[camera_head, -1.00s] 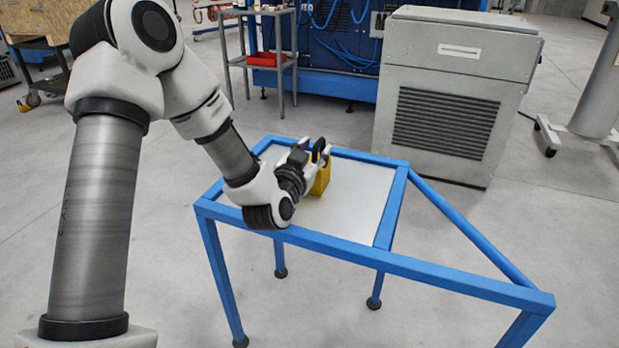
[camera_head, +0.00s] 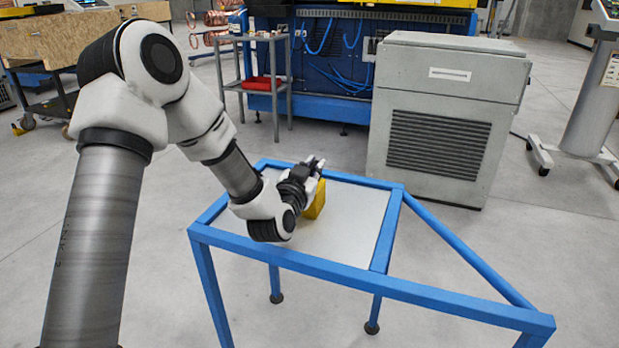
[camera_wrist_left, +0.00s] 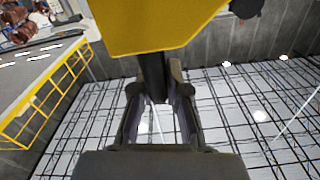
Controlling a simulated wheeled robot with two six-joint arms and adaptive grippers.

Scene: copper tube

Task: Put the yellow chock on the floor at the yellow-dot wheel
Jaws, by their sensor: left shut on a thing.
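The yellow chock (camera_head: 316,203) stands on the pale top of the blue-framed table (camera_head: 352,225). My left gripper (camera_head: 318,168) comes in from the left at its upper part and is shut on it. In the left wrist view the chock (camera_wrist_left: 150,22) is a large yellow face at the top, against the fingers (camera_wrist_left: 158,95). Its lower part seems to rest on the table, but I cannot tell for sure. A wheel (camera_head: 27,122) of a cart shows at the far left, with a small yellow patch beside it. No yellow dot can be made out. My right gripper is out of view.
A grey vented cabinet (camera_head: 440,135) stands behind the table at the right. A grey trolley (camera_head: 281,95) with a red bin stands behind to the left. A wheeled stand (camera_head: 590,110) is at the far right. Grey floor (camera_head: 540,235) lies open around the table.

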